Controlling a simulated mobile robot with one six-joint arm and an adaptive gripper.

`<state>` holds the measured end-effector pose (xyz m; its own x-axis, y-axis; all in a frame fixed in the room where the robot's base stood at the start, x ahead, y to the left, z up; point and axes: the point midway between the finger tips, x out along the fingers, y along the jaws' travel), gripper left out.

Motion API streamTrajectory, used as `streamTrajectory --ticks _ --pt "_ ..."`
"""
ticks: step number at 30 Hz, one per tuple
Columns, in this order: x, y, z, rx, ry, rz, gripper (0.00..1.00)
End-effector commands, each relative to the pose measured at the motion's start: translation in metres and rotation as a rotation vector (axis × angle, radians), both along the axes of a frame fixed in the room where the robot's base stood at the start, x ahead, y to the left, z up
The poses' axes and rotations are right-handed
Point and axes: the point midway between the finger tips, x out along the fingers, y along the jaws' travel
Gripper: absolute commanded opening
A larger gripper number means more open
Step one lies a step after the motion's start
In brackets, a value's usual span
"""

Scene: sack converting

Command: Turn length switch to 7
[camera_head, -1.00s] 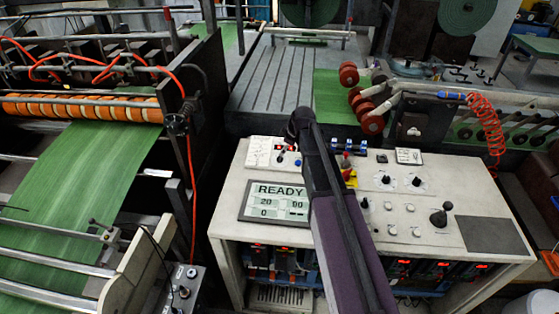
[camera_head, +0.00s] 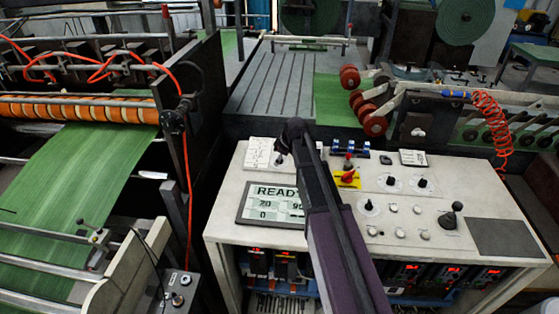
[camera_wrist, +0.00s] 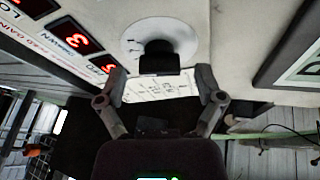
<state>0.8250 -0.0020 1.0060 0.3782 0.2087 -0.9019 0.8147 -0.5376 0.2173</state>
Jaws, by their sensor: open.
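In the wrist view, a black knob (camera_wrist: 158,58) stands on a round white dial (camera_wrist: 178,32) with markings. My gripper (camera_wrist: 160,84) is open and empty, with one finger on each side below the knob in the picture. The knob lies just beyond the fingertips; I cannot tell whether they touch it. The dial's numbers are too blurred to read, so its setting and name cannot be told. In the head view, my arm crosses the white console (camera_head: 470,190), and the gripper is hidden.
Red digit displays (camera_wrist: 77,41) lie left of the knob, a screen (camera_wrist: 292,55) to its right. In the head view, the READY screen (camera_head: 265,205), a red-yellow switch (camera_head: 346,178), other dials (camera_head: 391,183) and a black joystick (camera_head: 452,214) crowd the console top.

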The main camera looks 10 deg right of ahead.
Motion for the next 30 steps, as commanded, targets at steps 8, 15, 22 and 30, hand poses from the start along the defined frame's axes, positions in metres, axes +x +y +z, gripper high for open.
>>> streamTrajectory --ticks 8,15,22,30 --pt "0.0010 0.0007 -0.0020 0.000 0.000 0.000 0.86" --pt "0.0010 0.0007 -0.0020 0.000 0.000 0.000 0.54" --pt "0.0008 0.0008 -0.0020 0.000 0.000 0.000 0.04" --pt "0.0005 0.0012 -0.0022 0.005 -0.001 -0.022 0.04"
